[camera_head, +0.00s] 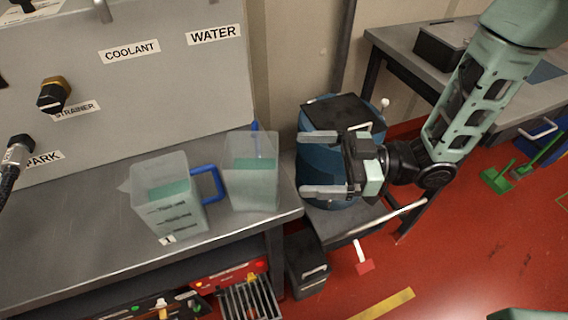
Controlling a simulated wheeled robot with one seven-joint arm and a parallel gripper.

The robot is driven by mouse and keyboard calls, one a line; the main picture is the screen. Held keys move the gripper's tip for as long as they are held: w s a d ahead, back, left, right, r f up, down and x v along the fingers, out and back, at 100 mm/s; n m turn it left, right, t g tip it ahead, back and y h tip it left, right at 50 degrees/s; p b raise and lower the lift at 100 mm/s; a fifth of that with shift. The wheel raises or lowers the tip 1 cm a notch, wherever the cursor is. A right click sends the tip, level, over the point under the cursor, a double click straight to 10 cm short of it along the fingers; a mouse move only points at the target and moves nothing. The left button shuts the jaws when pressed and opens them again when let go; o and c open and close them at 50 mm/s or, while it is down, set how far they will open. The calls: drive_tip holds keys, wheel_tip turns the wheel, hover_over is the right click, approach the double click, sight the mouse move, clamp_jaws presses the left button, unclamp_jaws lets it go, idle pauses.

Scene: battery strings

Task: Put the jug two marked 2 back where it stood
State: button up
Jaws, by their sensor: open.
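Two clear jugs with blue handles stand on the grey bench. The front-left jug (168,200) carries a small label that reads 1, and its handle points right. The other jug (252,180) stands upright just right of it, near the bench's right end. Its handle is mostly hidden behind it and no number shows on it, so I cannot read whether it is jug two. My gripper (308,165) is open and empty, to the right of this second jug and apart from it, with its fingers pointing left towards it.
A blue drum (313,185) with a dark top stands behind my gripper. A grey panel with COOLANT and WATER labels (213,35) rises behind the bench (75,245). A black bin (307,265) stands below. The bench left of the jugs is clear.

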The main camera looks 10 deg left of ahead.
drive_tip(key=w+d+m+t+h, duration=0.3)
drive_tip(key=w+m+t+h, duration=0.2)
drive_tip(key=w+t+h, duration=0.3)
drive_tip(key=s+d+r+m+g+h, duration=0.2)
drive_tip(key=s+d, duration=0.4)
drive_tip(key=s, duration=0.4)
drive_tip(key=s+d+r+m+g+h, duration=0.3)
drive_tip(key=s+d+r+m+h, duration=0.1)
drive_tip(key=s, duration=0.6)
drive_tip(key=d+m+h, duration=0.1)
drive_tip(key=d+h, duration=0.1)
drive_tip(key=h, duration=0.1)
drive_tip(key=shift+s, duration=0.3)
